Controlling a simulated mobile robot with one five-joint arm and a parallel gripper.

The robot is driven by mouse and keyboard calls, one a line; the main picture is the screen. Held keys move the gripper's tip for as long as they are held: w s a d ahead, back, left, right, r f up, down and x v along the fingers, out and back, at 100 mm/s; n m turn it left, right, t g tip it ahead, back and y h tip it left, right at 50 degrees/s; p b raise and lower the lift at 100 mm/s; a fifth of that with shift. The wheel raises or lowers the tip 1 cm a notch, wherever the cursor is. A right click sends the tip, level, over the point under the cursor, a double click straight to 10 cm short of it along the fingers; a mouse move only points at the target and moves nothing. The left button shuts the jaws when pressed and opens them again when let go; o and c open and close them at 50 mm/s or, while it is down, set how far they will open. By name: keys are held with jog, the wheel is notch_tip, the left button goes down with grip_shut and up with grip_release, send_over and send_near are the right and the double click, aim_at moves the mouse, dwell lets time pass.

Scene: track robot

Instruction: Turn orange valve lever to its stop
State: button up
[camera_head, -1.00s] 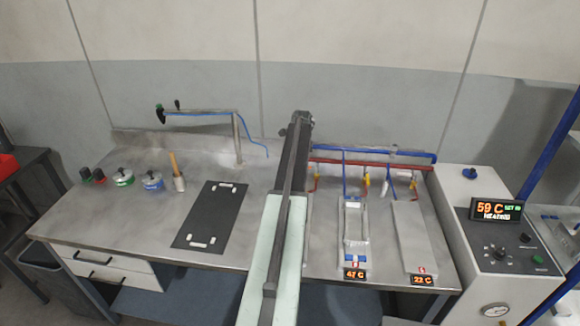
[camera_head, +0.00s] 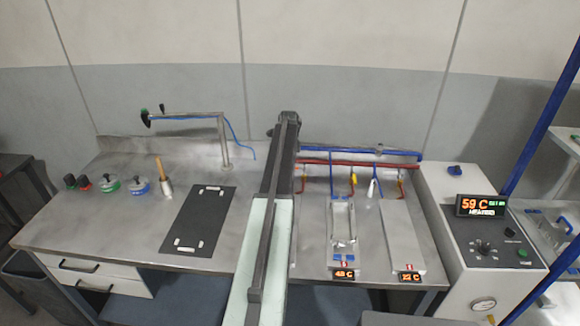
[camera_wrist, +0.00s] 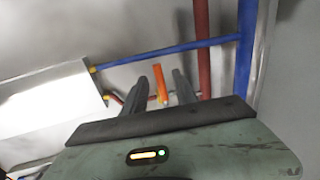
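In the wrist view an orange valve lever (camera_wrist: 160,79) stands between the two dark fingers of my gripper (camera_wrist: 158,90). The fingers are apart, with visible space on both sides of the lever. I cannot tell how deep the lever sits between them. A yellow fitting shows at the lever's lower end. In the head view my arm reaches forward to the pipes at the back of the bench, and my gripper is hidden behind it. Several small valves show under the pipes there, one with a yellow and red body (camera_head: 352,181).
A blue pipe (camera_wrist: 165,50) and a red pipe (camera_wrist: 203,45) run close to the fingers. A pale plate (camera_wrist: 45,105) is at the left. In the head view a black mat (camera_head: 197,220) and a heater box (camera_head: 485,235) flank my arm.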

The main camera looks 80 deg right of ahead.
notch_tip(320, 180, up, 8)
jog(key=a+p, duration=0.1)
jog(key=p, duration=0.6)
jog(key=shift+a+f+p, duration=0.15)
jog(key=shift+a+p, duration=0.1)
jog(key=shift+p, duration=0.05)
